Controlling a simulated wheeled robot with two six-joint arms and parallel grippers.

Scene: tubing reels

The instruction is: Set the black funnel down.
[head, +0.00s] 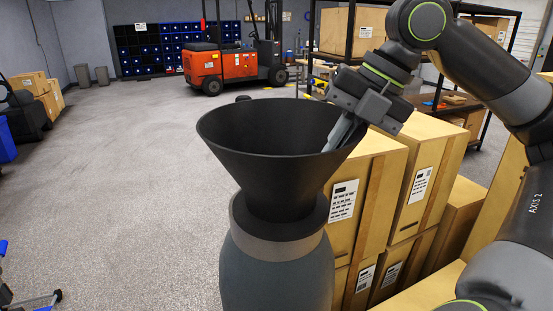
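The black funnel (265,170) stands upright, wide mouth up, in the middle of the head view. Its narrow lower part meets the dark collar of a large blue-grey vessel-like body (277,270); the spout is hidden, so I cannot tell whether it rests there. My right gripper (345,132) reaches in from the upper right and is at the funnel's right rim. One grey finger shows inside the mouth; the other is mostly hidden. It appears shut on the rim. My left gripper is not in view.
Stacked cardboard boxes (421,185) stand close on the right, behind the funnel. A dark shelf rack (350,55) is behind them. An orange forklift (222,62) is parked at the back. Grey floor (120,180) on the left is mostly clear.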

